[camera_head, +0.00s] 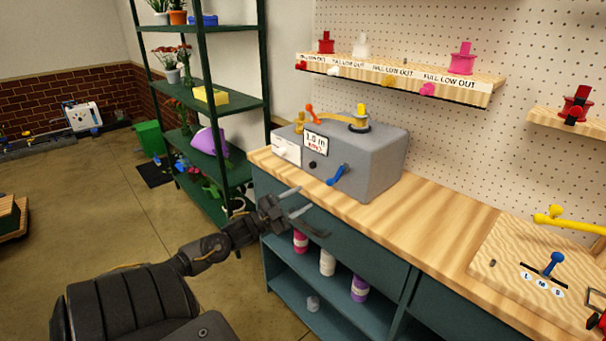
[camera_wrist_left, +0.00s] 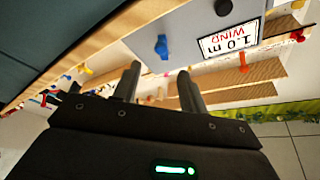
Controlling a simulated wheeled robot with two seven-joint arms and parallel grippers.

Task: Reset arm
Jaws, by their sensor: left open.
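My left arm reaches in from the lower left of the head view. Its gripper (camera_head: 306,211) is open and empty, in front of the workbench (camera_head: 440,222) near its left end. It is below and in front of the grey machine (camera_head: 375,157), apart from its blue lever (camera_head: 338,174). In the left wrist view the two fingers (camera_wrist_left: 160,74) stand spread with nothing between them. The machine's label (camera_wrist_left: 229,38) and blue lever (camera_wrist_left: 162,47) show beyond the fingers, upside down. I cannot make out my right gripper.
The bench's left end and front edge are close to my left gripper. Ribbon spools (camera_head: 301,241) stand on the shelf below. A green rack (camera_head: 264,62) with plants is behind. A wooden board (camera_head: 510,262) with a blue lever lies at right. Open floor (camera_head: 110,205) is at left.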

